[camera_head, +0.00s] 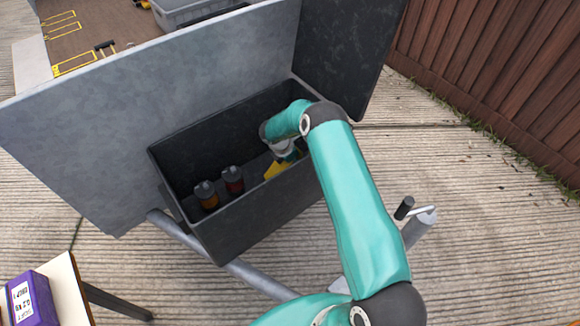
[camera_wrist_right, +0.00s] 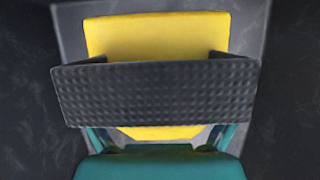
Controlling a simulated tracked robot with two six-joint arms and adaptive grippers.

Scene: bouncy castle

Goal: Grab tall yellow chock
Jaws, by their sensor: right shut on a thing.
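The yellow chock (camera_head: 274,170) is inside the black box (camera_head: 262,216), near its right part. In the right wrist view the yellow chock (camera_wrist_right: 158,36) fills the space ahead of and behind a dark textured finger pad that spans the picture. My right gripper (camera_head: 286,157) reaches down into the box and is shut on the chock; its fingertips are mostly hidden in the head view by the wrist and the box. It also shows in the right wrist view (camera_wrist_right: 156,92). My left gripper is not in view.
Two dark-capped bottles, one orange (camera_head: 207,196) and one red (camera_head: 233,180), stand in the left part of the box. Grey lid panels (camera_head: 160,95) rise behind it. A purple box (camera_head: 32,300) sits on a table at lower left. A wooden fence (camera_head: 500,70) stands at right.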

